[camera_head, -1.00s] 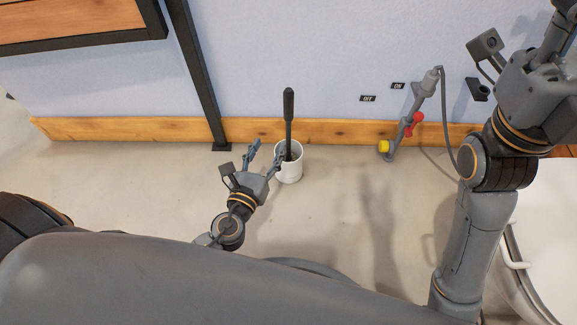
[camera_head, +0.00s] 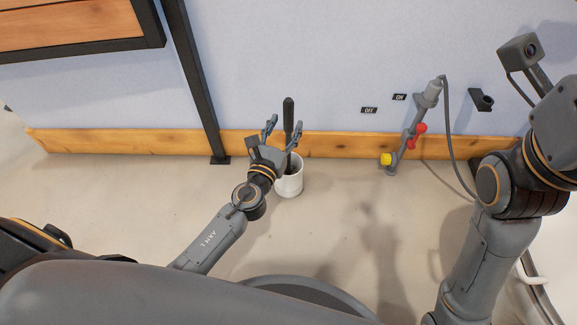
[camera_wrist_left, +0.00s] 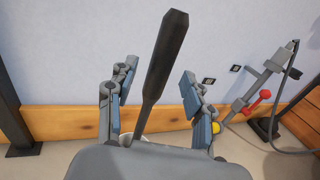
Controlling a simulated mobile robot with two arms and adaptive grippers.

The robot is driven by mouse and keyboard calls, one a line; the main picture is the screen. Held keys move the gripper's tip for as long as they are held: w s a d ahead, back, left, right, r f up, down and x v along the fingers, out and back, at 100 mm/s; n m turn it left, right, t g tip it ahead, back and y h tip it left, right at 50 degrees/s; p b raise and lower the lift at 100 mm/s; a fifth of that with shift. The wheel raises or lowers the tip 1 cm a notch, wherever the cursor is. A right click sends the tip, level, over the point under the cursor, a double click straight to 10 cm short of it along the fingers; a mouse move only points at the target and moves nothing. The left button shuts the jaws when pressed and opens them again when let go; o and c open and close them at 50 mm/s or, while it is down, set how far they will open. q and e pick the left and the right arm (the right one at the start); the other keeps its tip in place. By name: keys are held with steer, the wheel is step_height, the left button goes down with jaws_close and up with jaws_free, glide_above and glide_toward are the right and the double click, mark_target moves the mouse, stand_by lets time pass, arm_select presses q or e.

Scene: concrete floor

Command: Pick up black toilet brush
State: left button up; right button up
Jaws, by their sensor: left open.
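The black toilet brush (camera_head: 288,116) stands upright in a white round holder (camera_head: 289,184) on the floor by the wall. My left gripper (camera_head: 284,125) is open, with its fingers to either side of the brush handle in the head view. In the left wrist view, the dark handle (camera_wrist_left: 164,60) rises between the two spread fingers of the left gripper (camera_wrist_left: 158,98), and neither finger touches it. The lower brush is hidden by the gripper and the holder. My right arm shows at the right; its gripper fingers are out of view.
A grey pipe fitting with red and yellow parts (camera_head: 412,130) is on the wall to the right, with a hose. A black post (camera_head: 196,80) stands left of the holder. A white rounded fixture (camera_head: 548,245) is at the right edge. The floor in front of the holder is clear.

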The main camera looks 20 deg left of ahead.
mark_target(287, 123)
arm_select(q)
steer(key=shift+w+f, duration=0.15)
steer(key=shift+w, duration=1.35)
jaws_close()
